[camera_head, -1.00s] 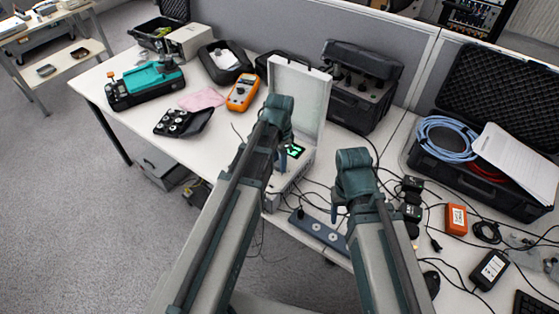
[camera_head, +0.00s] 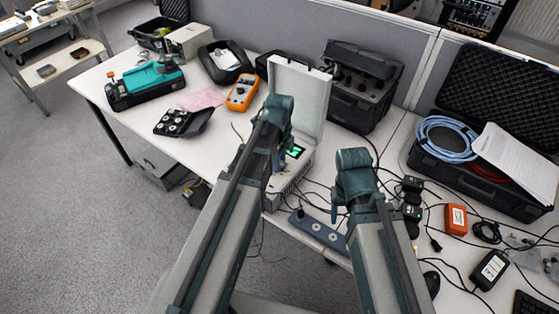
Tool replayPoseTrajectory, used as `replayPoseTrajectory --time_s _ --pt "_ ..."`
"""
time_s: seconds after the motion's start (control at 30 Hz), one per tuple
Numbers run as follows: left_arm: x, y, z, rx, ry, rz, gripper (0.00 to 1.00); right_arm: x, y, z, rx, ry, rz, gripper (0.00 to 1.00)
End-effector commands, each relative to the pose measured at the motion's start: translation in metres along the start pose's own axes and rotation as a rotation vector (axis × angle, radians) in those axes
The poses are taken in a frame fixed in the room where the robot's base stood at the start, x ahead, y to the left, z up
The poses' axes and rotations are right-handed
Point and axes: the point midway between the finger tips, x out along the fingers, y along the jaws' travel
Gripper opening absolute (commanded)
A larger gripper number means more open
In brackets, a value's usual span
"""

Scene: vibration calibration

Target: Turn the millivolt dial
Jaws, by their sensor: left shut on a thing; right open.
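The calibration unit is a white case (camera_head: 298,170) with its lid (camera_head: 297,95) standing open, on the desk in the middle of the view. A lit green display (camera_head: 295,151) shows on its panel. My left gripper (camera_head: 277,162) points down at the panel, just left of the display, and is shut on the millivolt dial. The dial itself is hidden behind the gripper and arm. My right gripper (camera_head: 339,212) is open and empty, to the right of the unit and above the desk's front part.
A power strip (camera_head: 318,230) and several loose cables lie in front of the unit. An orange multimeter (camera_head: 243,92), pink cloth (camera_head: 202,99) and black tray of knobs (camera_head: 183,122) lie to the left. A black case (camera_head: 357,85) stands behind. An open case (camera_head: 483,187) holds blue cable at right.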

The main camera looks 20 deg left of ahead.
Motion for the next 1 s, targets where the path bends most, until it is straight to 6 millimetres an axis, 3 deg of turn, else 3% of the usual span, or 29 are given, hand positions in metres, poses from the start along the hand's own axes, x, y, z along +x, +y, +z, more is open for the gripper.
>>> replayPoseTrajectory --time_s 0.5,1.0 --pt "0.0001 0.0001 -0.0001 0.413 0.0 0.0 0.0 0.0001 0.0 0.0 0.0 0.0 0.0 0.61" --pt "0.0001 0.0001 -0.0001 0.563 0.0 0.0 0.0 0.0001 0.0 0.0 0.0 0.0 0.0 0.61"
